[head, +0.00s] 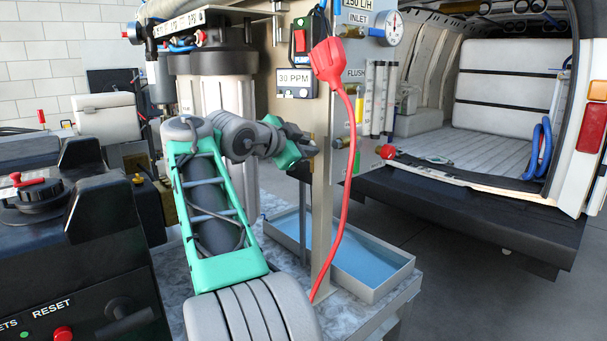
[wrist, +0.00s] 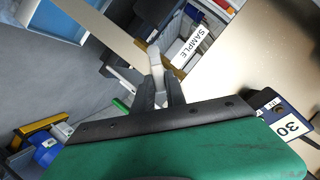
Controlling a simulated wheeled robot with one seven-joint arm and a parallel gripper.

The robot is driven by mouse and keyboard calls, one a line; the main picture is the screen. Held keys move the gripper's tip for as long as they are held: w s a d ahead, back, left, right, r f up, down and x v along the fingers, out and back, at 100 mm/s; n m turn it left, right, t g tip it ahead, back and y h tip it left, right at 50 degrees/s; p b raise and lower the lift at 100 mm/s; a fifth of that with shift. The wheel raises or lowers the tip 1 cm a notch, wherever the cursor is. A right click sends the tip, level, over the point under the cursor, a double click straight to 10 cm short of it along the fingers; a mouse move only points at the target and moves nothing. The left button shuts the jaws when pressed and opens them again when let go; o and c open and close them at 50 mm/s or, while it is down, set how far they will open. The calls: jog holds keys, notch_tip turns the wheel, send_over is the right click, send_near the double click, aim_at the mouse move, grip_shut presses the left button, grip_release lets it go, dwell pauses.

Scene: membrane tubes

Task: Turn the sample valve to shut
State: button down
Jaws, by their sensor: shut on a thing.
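The sample valve's pale grey lever (wrist: 155,60) shows in the wrist view, beside the SAMPLE label (wrist: 190,42) on the panel. A bit of brass-coloured metal shows just beside the lever. My gripper (wrist: 159,88) has its dark fingers shut on the lever, which sticks out beyond the fingertips. The valve's body is mostly hidden behind the fingers. In the head view my gripper (head: 308,146) is at the upright panel's left edge, and the valve itself cannot be made out there.
A red plug on a red cable (head: 345,130) hangs down the panel close to the right of my gripper. A blue-lined tray (head: 405,268) sits below. Filter housings (head: 225,62) stand behind my arm. A PPM meter (head: 296,84) is above the gripper.

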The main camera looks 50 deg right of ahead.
jog(key=f+m+b, duration=0.1)
jog(key=b, duration=0.3)
jog(key=s+f+m+t+h+b, duration=0.1)
jog(key=b, duration=0.3)
jog(key=f+m+b, duration=0.1)
jog(key=m+b, duration=0.1)
jog(key=b, duration=0.2)
jog(key=shift+s+a+f+t+h, duration=0.1)
jog(key=shift+s+a+t+h, duration=0.05)
jog(key=shift+s+t+h, duration=0.15)
jog(key=m+b, duration=0.1)
jog(key=b, duration=0.1)
jog(key=m+h+b, duration=0.1)
jog(key=b, duration=0.2)
jog(key=shift+s+f+m+t, duration=0.1)
jog(key=shift+f+m+t, duration=0.2)
jog(key=shift+f+t, duration=0.1)
jog(key=shift+m+h+b, duration=0.3)
jog(key=shift+m+b, duration=0.4)
jog(key=shift+b, duration=0.55)
jog(key=c, duration=1.4)
grip_release()
jog(key=shift+o, duration=0.2)
